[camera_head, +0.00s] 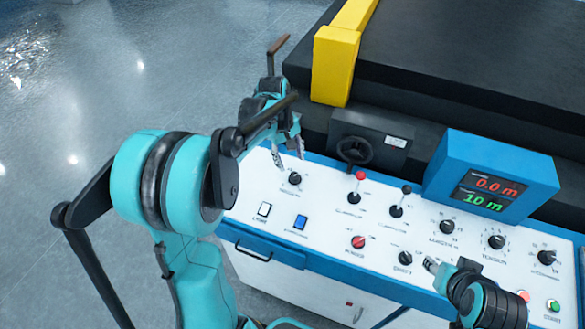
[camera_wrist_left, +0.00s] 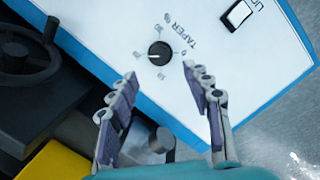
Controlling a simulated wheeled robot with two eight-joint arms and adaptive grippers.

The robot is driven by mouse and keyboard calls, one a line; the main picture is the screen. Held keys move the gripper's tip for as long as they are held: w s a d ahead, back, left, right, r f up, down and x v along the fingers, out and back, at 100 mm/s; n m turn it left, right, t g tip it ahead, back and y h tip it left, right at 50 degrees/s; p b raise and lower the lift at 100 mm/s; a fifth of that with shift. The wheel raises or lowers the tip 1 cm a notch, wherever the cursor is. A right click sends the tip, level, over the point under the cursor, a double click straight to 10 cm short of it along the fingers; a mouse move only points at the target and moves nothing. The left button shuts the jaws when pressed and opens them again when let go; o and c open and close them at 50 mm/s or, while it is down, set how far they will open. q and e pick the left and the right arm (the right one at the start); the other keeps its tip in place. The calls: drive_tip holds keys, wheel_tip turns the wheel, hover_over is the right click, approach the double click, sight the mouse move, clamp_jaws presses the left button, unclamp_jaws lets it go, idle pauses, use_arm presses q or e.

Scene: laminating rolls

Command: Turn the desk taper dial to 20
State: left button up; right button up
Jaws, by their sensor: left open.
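The taper dial (camera_head: 295,178) is a small black round knob at the far left of the white desk panel. In the left wrist view the dial (camera_wrist_left: 160,52) has the word TAPER beside it and a pale mark on its face. The scale numbers around it are too small to read surely. My left gripper (camera_head: 289,160) is open and empty just beside the dial in the head view. In the left wrist view its fingertips (camera_wrist_left: 160,71) are apart, with the dial just beyond the gap. My right gripper (camera_head: 447,264) is low at the right; its opening is unclear.
A light switch (camera_head: 264,209) and a blue button (camera_head: 300,222) lie near the dial. Two levers (camera_head: 359,187), several other knobs and a blue display box (camera_head: 490,190) stand further right. A black handwheel (camera_head: 355,151) and a yellow post (camera_head: 335,65) are behind the panel.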

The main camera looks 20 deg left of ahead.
use_arm(q)
drive_tip(key=shift+s+a+r, duration=0.1)
drive_tip(key=shift+a+r, duration=0.05)
drive_tip(key=shift+r, duration=0.95)
drive_tip(key=shift+s+a+r, duration=0.1)
drive_tip(key=shift+a+r, duration=0.05)
drive_tip(key=shift+r, duration=0.9)
